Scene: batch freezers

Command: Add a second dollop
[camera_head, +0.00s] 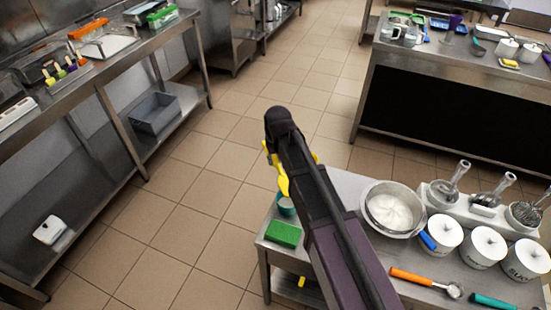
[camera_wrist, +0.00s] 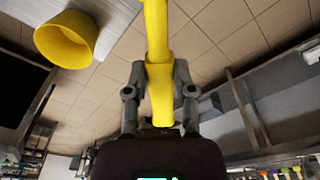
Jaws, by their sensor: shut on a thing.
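My gripper (camera_wrist: 160,88) is shut on a yellow handle (camera_wrist: 158,40) in the wrist view. In the head view, part of a yellow tool (camera_head: 283,182) shows beside my dark arm, above the left edge of the near steel table (camera_head: 345,185). Its working end and any load are hidden. A metal bowl (camera_head: 370,218) with white, creamy content (camera_head: 391,212) stands on that table, right of my arm. A small teal cup (camera_head: 287,206) stands near the table's left corner, below the yellow tool. A yellow, round, cup-like thing (camera_wrist: 65,42) shows in the wrist view.
A green sponge (camera_head: 283,234) lies at the table's left edge. White lidded pots (camera_head: 483,246), a holder with utensils (camera_head: 486,205) and an orange-handled scoop (camera_head: 425,282) are to the right. Steel counters stand left (camera_head: 100,70) and back right (camera_head: 450,75); tiled floor between is clear.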

